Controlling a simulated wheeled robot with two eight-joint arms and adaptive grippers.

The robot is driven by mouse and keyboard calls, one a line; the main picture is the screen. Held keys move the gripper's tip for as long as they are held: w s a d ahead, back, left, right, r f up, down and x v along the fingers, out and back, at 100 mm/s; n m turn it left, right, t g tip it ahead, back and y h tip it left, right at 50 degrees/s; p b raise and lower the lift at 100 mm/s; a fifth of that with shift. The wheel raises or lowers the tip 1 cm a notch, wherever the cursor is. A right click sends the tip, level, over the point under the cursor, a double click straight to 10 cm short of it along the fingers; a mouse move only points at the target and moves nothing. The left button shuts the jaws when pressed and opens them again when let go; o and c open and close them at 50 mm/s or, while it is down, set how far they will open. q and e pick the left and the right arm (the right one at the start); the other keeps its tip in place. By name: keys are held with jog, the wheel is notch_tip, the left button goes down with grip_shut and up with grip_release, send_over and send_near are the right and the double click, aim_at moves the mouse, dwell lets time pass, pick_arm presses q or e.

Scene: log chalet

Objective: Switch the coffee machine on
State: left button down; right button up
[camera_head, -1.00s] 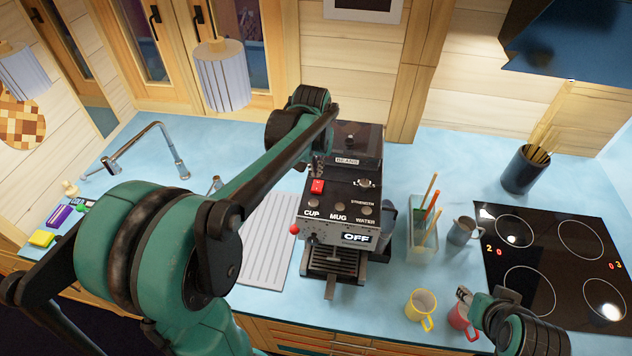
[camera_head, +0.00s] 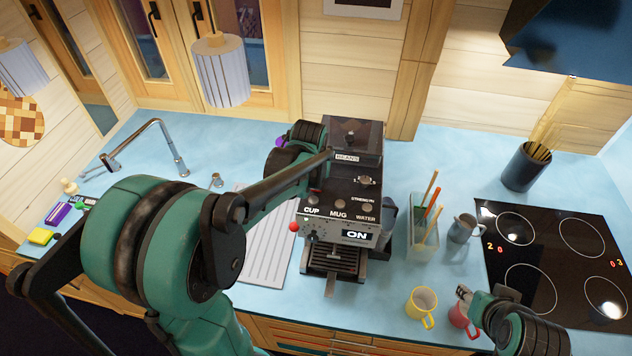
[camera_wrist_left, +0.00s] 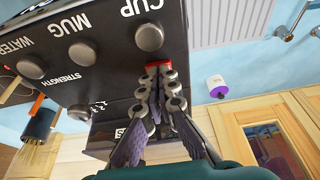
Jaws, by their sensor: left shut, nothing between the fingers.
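The coffee machine (camera_head: 340,200) stands on the blue counter; its front display (camera_head: 356,236) reads ON. In the left wrist view, my left gripper (camera_wrist_left: 160,85) is shut and empty, its fingertips at the red power switch (camera_wrist_left: 158,65) on the machine's top. Whether they press on it I cannot tell. The fingers cover part of the switch. In the head view my left arm hides the switch and the gripper's fingers. My right gripper (camera_head: 482,298) is at the lower right, by the red mug (camera_head: 460,319); its finger opening is unclear.
A yellow mug (camera_head: 421,307) stands near the front edge. A clear holder with stirrers (camera_head: 424,232) and a grey jug (camera_head: 462,228) stand right of the machine, before the black hob (camera_head: 550,258). A ribbed drainer (camera_head: 266,250) lies to its left.

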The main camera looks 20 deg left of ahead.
pick_arm(q)
jog(key=shift+s+r, duration=0.1)
jog(key=shift+s, duration=0.05)
jog(key=shift+w, duration=0.25)
jog(key=shift+w+a+r+p, duration=0.15)
jog(key=shift+w+r+p, duration=0.15)
jog(key=shift+w, duration=0.25)
jog(key=shift+r, duration=0.1)
